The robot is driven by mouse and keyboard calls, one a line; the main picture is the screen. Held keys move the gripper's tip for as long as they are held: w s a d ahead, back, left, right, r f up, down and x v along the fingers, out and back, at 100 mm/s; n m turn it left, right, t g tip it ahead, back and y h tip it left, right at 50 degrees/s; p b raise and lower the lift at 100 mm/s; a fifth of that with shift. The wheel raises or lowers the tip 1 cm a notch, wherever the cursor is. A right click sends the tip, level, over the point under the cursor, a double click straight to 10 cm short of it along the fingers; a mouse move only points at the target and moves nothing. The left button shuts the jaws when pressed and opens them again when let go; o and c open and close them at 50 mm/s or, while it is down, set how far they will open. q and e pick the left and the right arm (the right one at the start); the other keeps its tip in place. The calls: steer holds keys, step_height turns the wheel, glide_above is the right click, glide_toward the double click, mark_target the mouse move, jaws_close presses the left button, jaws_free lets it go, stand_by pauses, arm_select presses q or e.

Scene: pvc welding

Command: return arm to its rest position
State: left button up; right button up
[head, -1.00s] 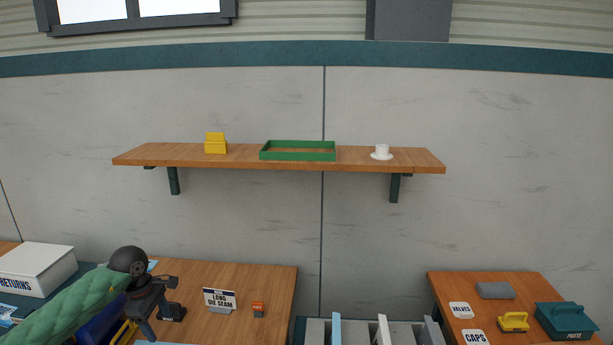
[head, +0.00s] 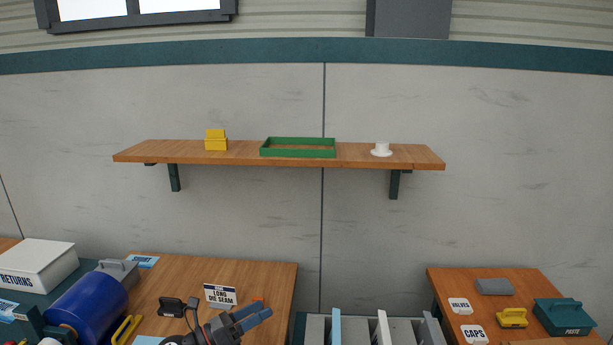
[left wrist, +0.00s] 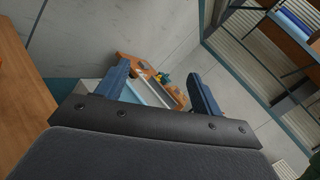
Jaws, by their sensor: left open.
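My left gripper (head: 256,314) is low in the head view, in front of the left wooden table (head: 255,280), with its blue fingers pointing right and slightly up. In the left wrist view the two blue fingers of this gripper (left wrist: 162,88) stand wide apart with nothing held between them. The rest of my left arm is mostly below the picture. It partly hides a small orange block behind the fingers. My right gripper is in neither view.
A "LONG DIE SEAM" sign (head: 220,295) stands just behind the gripper. A blue cylinder (head: 87,308) and a white RETURNS box (head: 37,262) are at left. Grey bins (head: 400,328) stand right of the gripper. A wall shelf (head: 400,158) holds a green tray (head: 298,154).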

arm_select(q)
steer(key=s+a+f+n+t+y, duration=0.2)
steer(key=a+f+n+y, duration=0.15)
steer(key=n+y, duration=0.45)
steer(key=s+a+f+n+t+y, duration=0.2)
steer(key=s+a+f+n+y, duration=0.15)
steer(key=n, duration=0.85)
steer(key=s+a+f+n+t+y, duration=0.25)
steer(key=a+n+y, duration=0.35)
steer(key=n, duration=0.4)
steer(key=s+d+f+n+g, duration=0.2)
steer(key=s+f+n+g, duration=0.4)
steer(key=s, duration=0.6)
steer(key=s+d+f+n+g, duration=0.1)
steer(key=s+f+n+g, duration=0.2)
steer(key=s+f+g, duration=0.65)
steer(key=s+d+f, duration=0.1)
steer(key=s+f, duration=0.1)
steer(key=f, duration=0.9)
steer(key=s+d+f, duration=0.2)
steer(key=f, duration=1)
steer(key=s+d+f+h, duration=0.1)
steer(key=s+f, duration=0.2)
steer(key=f, duration=0.9)
steer(key=shift+d+f, duration=0.15)
